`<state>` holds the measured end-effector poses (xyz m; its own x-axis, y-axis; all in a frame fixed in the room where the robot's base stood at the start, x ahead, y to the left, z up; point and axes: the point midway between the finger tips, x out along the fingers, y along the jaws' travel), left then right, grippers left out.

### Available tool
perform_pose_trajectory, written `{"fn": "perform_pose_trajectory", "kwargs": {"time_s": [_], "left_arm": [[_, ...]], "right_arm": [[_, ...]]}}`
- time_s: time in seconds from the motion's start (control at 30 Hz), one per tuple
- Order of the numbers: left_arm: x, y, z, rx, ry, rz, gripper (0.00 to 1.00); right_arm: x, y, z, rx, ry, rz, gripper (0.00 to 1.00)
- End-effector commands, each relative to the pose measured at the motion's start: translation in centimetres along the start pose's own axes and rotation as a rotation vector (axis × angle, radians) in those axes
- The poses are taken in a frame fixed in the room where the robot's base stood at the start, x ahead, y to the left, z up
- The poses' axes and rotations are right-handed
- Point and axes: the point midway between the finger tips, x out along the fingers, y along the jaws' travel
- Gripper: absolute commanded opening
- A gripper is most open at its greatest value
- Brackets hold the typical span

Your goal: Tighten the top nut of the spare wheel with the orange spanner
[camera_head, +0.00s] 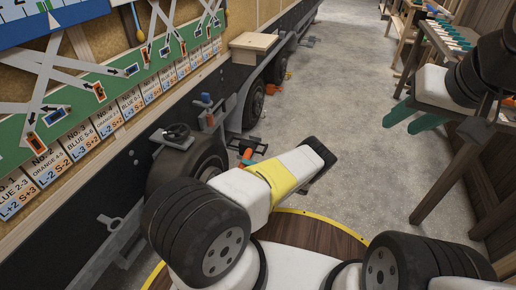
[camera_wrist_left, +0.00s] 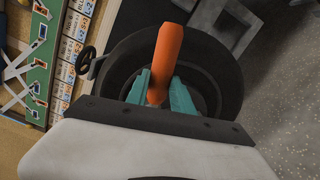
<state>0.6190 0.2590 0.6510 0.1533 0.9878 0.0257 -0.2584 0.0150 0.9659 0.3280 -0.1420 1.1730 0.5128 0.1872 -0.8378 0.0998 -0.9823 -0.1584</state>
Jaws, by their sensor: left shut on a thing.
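My left gripper (camera_head: 245,160) is shut on the orange spanner (camera_head: 248,153), just right of the spare wheel (camera_head: 185,160) in the head view. In the left wrist view the spanner (camera_wrist_left: 166,55) stands up between the teal fingers (camera_wrist_left: 158,90), with the dark wheel (camera_wrist_left: 222,60) behind it. The spanner's far end and the wheel's nuts are hidden, so I cannot tell whether the spanner touches a nut. My right gripper (camera_head: 414,117) is at the right of the head view, its teal fingers apart and empty, far from the wheel.
A black handwheel (camera_head: 177,132) on a bracket stands beside the spare wheel. A blue-topped lever (camera_head: 206,100) and another trailer wheel (camera_head: 255,103) are further along the chassis. A row of label cards (camera_head: 103,121) lines the trailer side. The grey floor (camera_head: 345,80) between trailer and benches is clear.

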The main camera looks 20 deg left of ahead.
Motion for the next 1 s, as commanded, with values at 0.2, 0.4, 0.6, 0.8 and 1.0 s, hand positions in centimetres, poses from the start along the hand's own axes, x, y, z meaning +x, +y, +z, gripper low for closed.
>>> {"fn": "perform_pose_trajectory", "kwargs": {"time_s": [0.2, 0.4, 0.6, 0.8, 1.0], "left_arm": [[2.8, 0.1, -0.1, -0.001, 0.003, 0.003, 0.0], [3.9, 1.7, -0.3, -0.124, 0.0, 0.011, 0.0], [3.9, 4.6, -1.1, -0.369, 0.001, 0.03, 0.0], [3.7, 7.5, -2.6, -0.638, 0.002, 0.052, 0.0], [3.6, 9.8, -4.9, -0.903, 0.003, 0.072, 0.0]], "right_arm": [[0.0, 0.0, 0.0, 0.0, 0.0, 0.0, 0.36], [0.0, 0.0, 0.0, 0.0, 0.0, 0.0, 0.36], [0.0, 0.0, 0.0, 0.0, 0.0, 0.0, 0.36], [0.0, 0.0, 0.0, 0.0, 0.0, 0.0, 0.36], [0.0, 0.0, 0.0, 0.0, 0.0, 0.0, 0.36]]}}
